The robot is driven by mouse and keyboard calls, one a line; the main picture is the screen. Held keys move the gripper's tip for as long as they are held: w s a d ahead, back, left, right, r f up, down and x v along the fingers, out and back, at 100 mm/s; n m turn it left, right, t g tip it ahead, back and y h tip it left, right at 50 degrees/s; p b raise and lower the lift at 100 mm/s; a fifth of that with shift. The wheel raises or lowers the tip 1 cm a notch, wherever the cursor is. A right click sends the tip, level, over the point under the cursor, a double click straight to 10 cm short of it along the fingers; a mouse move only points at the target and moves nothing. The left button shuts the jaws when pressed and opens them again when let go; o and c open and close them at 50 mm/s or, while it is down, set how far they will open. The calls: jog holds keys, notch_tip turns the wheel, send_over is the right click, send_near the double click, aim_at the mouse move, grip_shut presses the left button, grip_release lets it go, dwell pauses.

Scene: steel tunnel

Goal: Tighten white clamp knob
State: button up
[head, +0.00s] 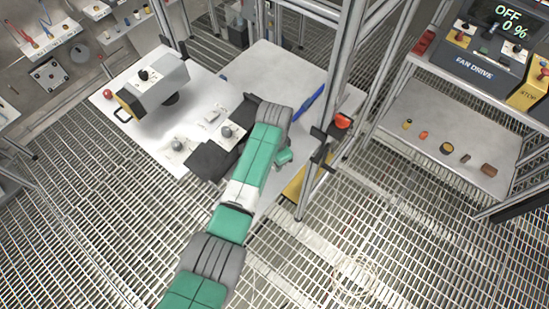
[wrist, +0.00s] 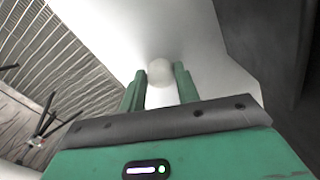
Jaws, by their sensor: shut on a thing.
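The white clamp knob (wrist: 160,72) is a pale rounded knob in the wrist view, against a white surface. My gripper (wrist: 159,83) has its two green fingers on either side of the knob and is shut on it. In the head view my green and grey arm reaches over the white bench (head: 290,65). There the knob and my fingertips are hidden behind the arm. I cannot tell from these frames how far the knob is turned.
A grey boxy device (head: 155,85) stands on the bench's left part. Small knobs on plates (head: 180,150) lie near its front edge. A metal post with a red-orange knob (head: 342,121) rises right of my arm. The fan drive panel (head: 490,50) reads OFF, 0 %.

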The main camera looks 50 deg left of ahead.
jog(key=m, duration=0.6)
jog(key=shift+a+m, duration=0.1)
jog(key=shift+m, duration=0.2)
jog(key=m, duration=0.5)
jog(key=shift+w, duration=0.1)
dwell(0.4)
jog(key=o, duration=1)
jog(key=shift+c, duration=0.2)
jog(key=shift+r, duration=0.1)
notch_tip(320, 180, up, 8)
jog(key=shift+f, duration=0.2)
